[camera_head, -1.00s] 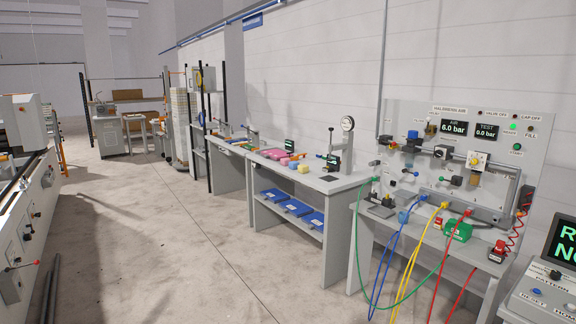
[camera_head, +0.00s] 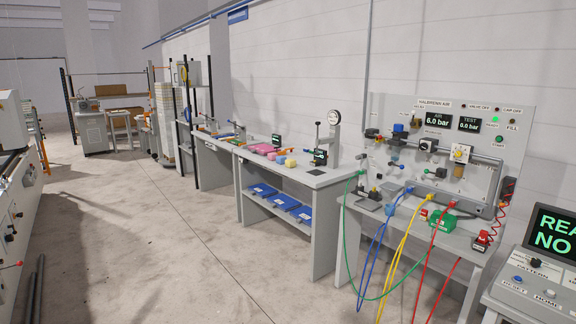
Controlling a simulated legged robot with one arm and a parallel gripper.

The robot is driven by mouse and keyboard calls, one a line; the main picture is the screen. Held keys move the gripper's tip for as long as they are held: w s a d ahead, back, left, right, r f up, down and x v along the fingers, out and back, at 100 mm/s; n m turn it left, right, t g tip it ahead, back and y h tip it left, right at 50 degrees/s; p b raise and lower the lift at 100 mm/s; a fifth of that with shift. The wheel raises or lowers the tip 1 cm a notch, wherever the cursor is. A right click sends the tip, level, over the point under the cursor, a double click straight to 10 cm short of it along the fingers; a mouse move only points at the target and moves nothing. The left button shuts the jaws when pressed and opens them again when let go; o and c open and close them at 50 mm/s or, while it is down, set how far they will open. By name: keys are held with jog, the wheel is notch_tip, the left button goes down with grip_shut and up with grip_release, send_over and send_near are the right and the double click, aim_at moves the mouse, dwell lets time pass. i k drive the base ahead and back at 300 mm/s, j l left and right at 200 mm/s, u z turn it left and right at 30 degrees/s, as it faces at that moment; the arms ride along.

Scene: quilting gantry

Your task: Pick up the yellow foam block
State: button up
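The yellow foam block (camera_head: 290,163) is small in the view. It sits on the grey workbench top (camera_head: 316,174) in the middle of the picture, at the right end of a group of coloured blocks. A blue block (camera_head: 281,160) is close on its left, and pink pieces (camera_head: 264,149) lie farther left. At this distance I cannot tell whether the blocks touch. My gripper is not in view.
A gauge stand (camera_head: 334,118) stands on the bench right of the yellow block. Coloured hoses (camera_head: 402,256) hang before the pressure panel's bench at right. Open concrete floor (camera_head: 190,250) lies in front; machinery is at far left.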

aim_at(290, 163)
jog(key=i+j+u, duration=0.3)
jog(key=i, duration=0.4)
jog(key=i+l+u, duration=0.1)
jog(key=i+u, duration=0.15)
jog(key=i, duration=0.4)
jog(key=i+j, duration=0.1)
jog(key=i, duration=1.85)
jog(key=i+z, duration=0.4)
jog(key=i+j+z, duration=0.35)
jog(key=i, duration=0.2)
jog(key=i+j+z, duration=0.25)
jog(key=i+z, duration=0.15)
jog(key=i+j+z, duration=0.55)
jog(key=i+j, duration=0.35)
jog(key=i, duration=0.15)
